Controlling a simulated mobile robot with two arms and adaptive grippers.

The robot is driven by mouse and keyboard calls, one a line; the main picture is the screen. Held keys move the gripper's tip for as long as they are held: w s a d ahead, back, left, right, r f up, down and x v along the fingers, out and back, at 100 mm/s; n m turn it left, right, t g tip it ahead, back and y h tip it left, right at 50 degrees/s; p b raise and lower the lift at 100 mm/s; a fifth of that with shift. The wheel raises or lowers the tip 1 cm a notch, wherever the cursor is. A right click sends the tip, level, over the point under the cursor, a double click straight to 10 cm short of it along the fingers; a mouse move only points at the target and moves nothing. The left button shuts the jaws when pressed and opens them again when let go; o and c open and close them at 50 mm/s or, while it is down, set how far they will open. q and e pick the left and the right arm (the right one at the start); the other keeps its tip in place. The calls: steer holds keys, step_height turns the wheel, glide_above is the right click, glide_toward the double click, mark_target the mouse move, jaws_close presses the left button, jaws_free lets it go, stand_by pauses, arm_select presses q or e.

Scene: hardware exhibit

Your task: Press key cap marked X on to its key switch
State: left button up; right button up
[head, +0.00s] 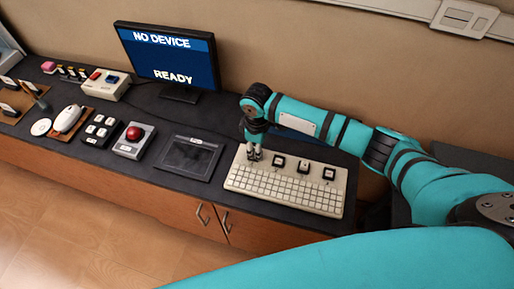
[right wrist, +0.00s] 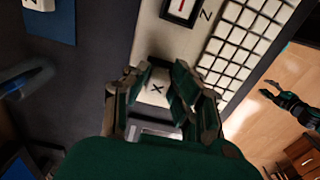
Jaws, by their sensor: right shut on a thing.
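The white key cap marked X (right wrist: 157,88) is between the fingers of my right gripper (right wrist: 160,90), which is shut on it. In the head view my right gripper (head: 254,156) points down at the upper left part of the cream keyboard (head: 235,184). The fingers hide the spot below the cap, so I cannot tell whether it touches a switch. A dark square switch with a red centre (right wrist: 181,9) shows beside a printed Z in the right wrist view. My left gripper (right wrist: 266,90) shows small at the right of that view, fingers apart and empty.
More dark switch blocks (head: 279,162) stand right of my right gripper along the keyboard's upper strip. A blue mat (right wrist: 52,22) with a white cap (right wrist: 40,4) lies behind it. A dark tablet (head: 189,157) lies left of the keyboard. The monitor (head: 169,57) reads "NO DEVICE" and "READY".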

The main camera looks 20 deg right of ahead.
steer(key=shift+f, duration=0.35)
stand_by(0.4)
steer(key=o, duration=1.2)
steer(key=shift+o, duration=0.2)
steer(key=shift+r, duration=0.1)
step_height(320, 180, up, 7)
steer(key=p, duration=0.8)
